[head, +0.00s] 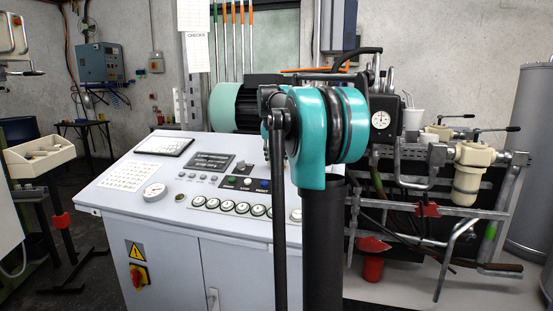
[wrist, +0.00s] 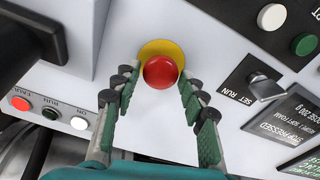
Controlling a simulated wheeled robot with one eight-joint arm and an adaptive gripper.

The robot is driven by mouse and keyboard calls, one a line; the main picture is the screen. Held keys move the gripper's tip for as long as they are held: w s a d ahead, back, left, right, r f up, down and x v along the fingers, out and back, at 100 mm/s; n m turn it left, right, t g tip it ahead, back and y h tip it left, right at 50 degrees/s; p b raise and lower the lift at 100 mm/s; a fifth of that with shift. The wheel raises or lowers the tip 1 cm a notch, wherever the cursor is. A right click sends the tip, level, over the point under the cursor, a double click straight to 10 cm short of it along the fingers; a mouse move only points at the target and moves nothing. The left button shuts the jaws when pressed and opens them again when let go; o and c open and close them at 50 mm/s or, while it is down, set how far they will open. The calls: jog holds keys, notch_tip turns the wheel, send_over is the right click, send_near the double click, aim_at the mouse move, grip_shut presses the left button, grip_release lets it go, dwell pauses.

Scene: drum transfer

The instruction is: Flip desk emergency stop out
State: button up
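The desk emergency stop is a red mushroom button (wrist: 160,72) on a yellow round base (wrist: 160,48), set in the light grey desk panel (wrist: 155,18). My gripper (wrist: 157,80) is open, with one finger on each side of the red button in the wrist view. The left finger stands a little apart from it; the right fingertip is very close, and I cannot tell if it touches. In the head view the control desk (head: 150,222) is in front of me. My arm hides the desk's right end, and neither the button nor my gripper shows there.
In the wrist view a SET/RUN selector switch (wrist: 265,88) and a dark display (wrist: 285,125) reading "STOP PRESSED" lie right of the button. A black handle (wrist: 30,35) is at upper left. Pipework with cream filters (head: 468,165) stands right of the desk.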

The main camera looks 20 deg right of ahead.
grip_shut()
jog(key=shift+s+a+r, duration=0.1)
jog(key=shift+r, duration=0.55)
jog(key=shift+o, duration=2.3)
grip_release()
jog(key=shift+s, duration=0.1)
jog(key=shift+r, duration=0.1)
jog(key=v, duration=1.1)
jog(key=shift+r, duration=0.4)
jog(key=shift+s+a, duration=0.15)
